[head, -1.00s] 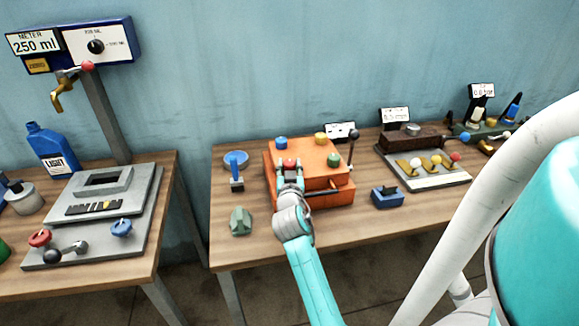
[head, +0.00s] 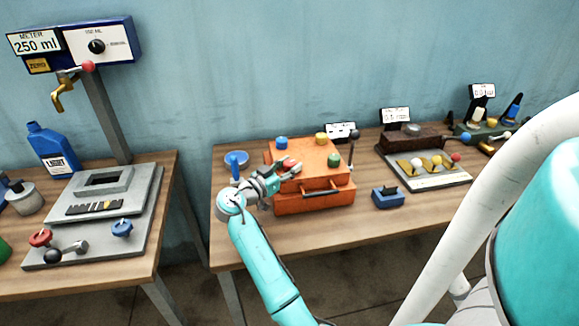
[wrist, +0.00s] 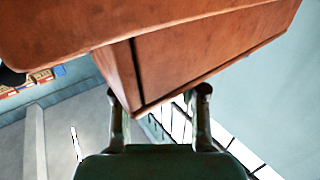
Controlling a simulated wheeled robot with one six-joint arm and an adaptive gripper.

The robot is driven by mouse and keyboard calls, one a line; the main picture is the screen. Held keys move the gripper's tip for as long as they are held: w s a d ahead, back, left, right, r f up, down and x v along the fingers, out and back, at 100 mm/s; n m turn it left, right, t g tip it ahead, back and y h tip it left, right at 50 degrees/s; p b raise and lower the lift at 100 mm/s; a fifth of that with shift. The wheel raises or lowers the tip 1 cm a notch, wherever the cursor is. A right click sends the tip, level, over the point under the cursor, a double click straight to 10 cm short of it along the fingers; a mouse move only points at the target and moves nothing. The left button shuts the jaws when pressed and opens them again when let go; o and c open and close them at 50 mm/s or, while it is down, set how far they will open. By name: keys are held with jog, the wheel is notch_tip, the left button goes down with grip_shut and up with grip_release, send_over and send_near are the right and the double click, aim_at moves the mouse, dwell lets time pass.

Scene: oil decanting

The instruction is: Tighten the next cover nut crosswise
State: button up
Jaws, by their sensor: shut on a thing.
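The orange box (head: 342,189) stands on the right-hand table. Its top carries a blue nut (head: 281,143) at back left, a yellow nut (head: 321,138) at back right, a green nut (head: 334,160) at front right and a red nut (head: 289,162) at front left. My gripper (head: 287,167) reaches in from the left at the red nut and is shut on it, partly hiding it. In the wrist view the box (wrist: 200,45) fills the top, between and above my fingers (wrist: 159,95); the red nut cannot be made out there.
A dark-knobbed lever (head: 353,147) rises beside the box's right side. A blue block (head: 387,196) lies to the right on the table. The table's front right is clear.

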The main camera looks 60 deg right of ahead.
aim_at(290, 162)
jog(key=m+g+y, duration=0.1)
jog(key=m+g, duration=0.1)
jog(key=m+g+y, duration=0.1)
jog(key=g, duration=0.2)
jog(key=shift+w+m, duration=0.15)
jog(key=shift+m, duration=0.25)
jog(key=shift+m+g+y, duration=1.9)
jog(key=shift+g+y, duration=0.3)
jog(key=shift+g, duration=0.2)
jog(key=shift+d+f, duration=0.1)
jog(key=shift+s, duration=0.2)
jog(key=o, duration=1.2)
jog(key=shift+c, duration=0.2)
notch_tip(290, 162, up, 10)
jog(key=shift+r, duration=0.1)
